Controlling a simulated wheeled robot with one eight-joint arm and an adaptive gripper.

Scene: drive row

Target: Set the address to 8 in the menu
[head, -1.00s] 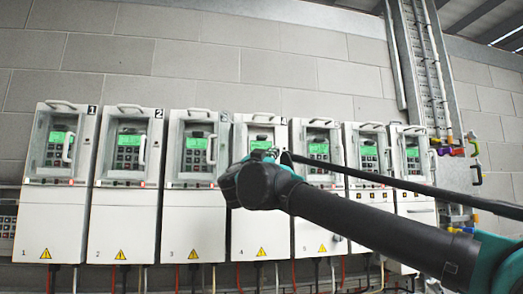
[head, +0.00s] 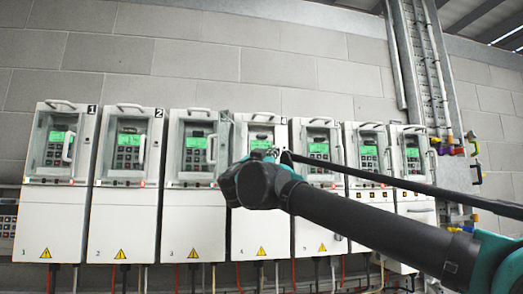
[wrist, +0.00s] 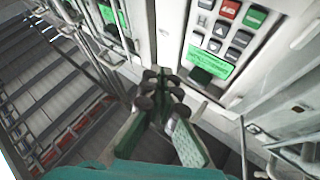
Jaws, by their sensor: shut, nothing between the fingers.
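The drive labelled 4 (head: 262,225) is a white cabinet in the middle of the row, with a green display (head: 261,144) showing just above my arm's end. My wrist covers its keypad in the head view. In the wrist view, a keypad (wrist: 226,28) with grey, red and green keys is at upper right, with a lit green display (wrist: 207,62) beside it; its text is too small to read. My gripper (wrist: 162,80) is shut and empty, its dark fingertips together to the left of that display. I cannot tell whether they touch anything.
Similar drives stand on both sides, such as drive 3 (head: 188,225) and drive 5 (head: 320,228), several with clear doors and protruding handles. Cables hang below. A metal cable ladder (head: 428,75) runs up the wall at right.

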